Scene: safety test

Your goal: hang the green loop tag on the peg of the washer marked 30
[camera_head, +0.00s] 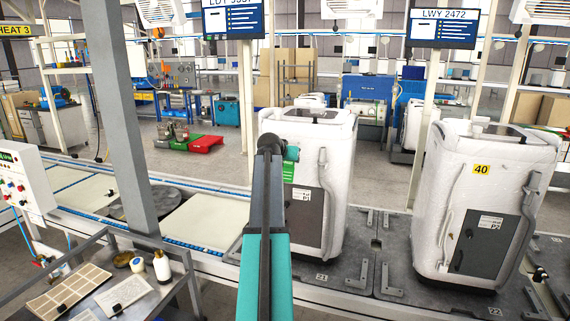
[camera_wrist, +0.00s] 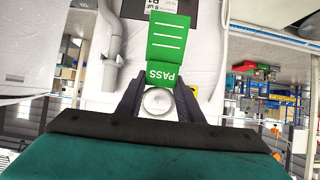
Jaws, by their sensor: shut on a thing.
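My gripper (camera_wrist: 158,92) is shut on the green loop tag (camera_wrist: 168,38), which reads PASS and extends beyond the fingertips in the wrist view. A pale round knob-like thing (camera_wrist: 158,102) shows between the fingers; I cannot tell whether it is a peg. In the head view the tag (camera_head: 289,172) shows at the end of my arm, in front of the left white washer (camera_head: 337,150). My arm covers part of that washer, and I see no number on it. The right washer (camera_head: 508,160) has a yellow label (camera_head: 481,169) reading 40. No 30 is readable.
Both washers stand on dark pallets (camera_head: 360,275) on the line. A grey post (camera_head: 128,120) rises left of my arm. A side table (camera_head: 185,270) with bottles and sheets stands at front left. A red-and-green object (camera_head: 190,140) lies on the floor behind.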

